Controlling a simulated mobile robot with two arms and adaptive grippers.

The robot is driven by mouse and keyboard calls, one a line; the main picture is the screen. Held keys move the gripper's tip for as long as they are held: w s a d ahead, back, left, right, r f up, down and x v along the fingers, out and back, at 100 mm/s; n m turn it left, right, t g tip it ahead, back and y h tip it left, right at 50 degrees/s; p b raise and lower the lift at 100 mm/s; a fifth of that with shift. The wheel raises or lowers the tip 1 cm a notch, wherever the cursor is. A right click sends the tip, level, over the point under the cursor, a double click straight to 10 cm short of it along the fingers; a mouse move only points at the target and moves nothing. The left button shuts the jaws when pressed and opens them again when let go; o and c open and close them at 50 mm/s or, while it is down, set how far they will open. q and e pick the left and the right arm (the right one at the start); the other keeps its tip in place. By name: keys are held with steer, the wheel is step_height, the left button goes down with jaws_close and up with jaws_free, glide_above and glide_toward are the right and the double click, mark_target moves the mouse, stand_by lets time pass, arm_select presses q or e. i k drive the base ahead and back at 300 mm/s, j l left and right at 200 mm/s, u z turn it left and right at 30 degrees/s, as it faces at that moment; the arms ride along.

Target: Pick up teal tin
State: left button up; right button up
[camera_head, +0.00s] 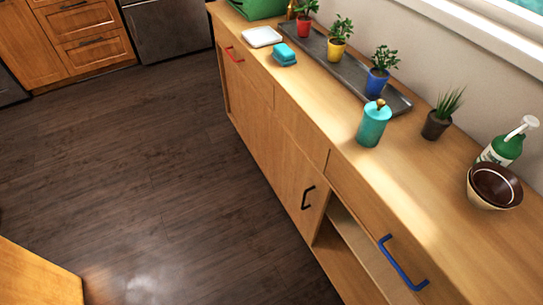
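The teal tin (373,124) stands upright on the wooden counter, right of the picture's middle. It is a teal cylinder with a lid and a small golden-brown knob on top. It stands apart from the things around it, in front of the dark tray and left of a small dark pot. Neither of my grippers is in view.
A dark tray (400,104) with potted plants runs along the wall. A sponge (285,55) and a white dish (262,37) lie left. Dark floor (150,170) is clear.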

mark_target(369, 132)
steer(key=z, duration=0.55)
steer(key=k+j+z, duration=0.1)
steer(key=z, duration=0.35)
steer(key=k+z, duration=0.25)
steer(key=z, duration=0.2)
steer(key=k+z, duration=0.2)
steer(key=z, duration=0.3)
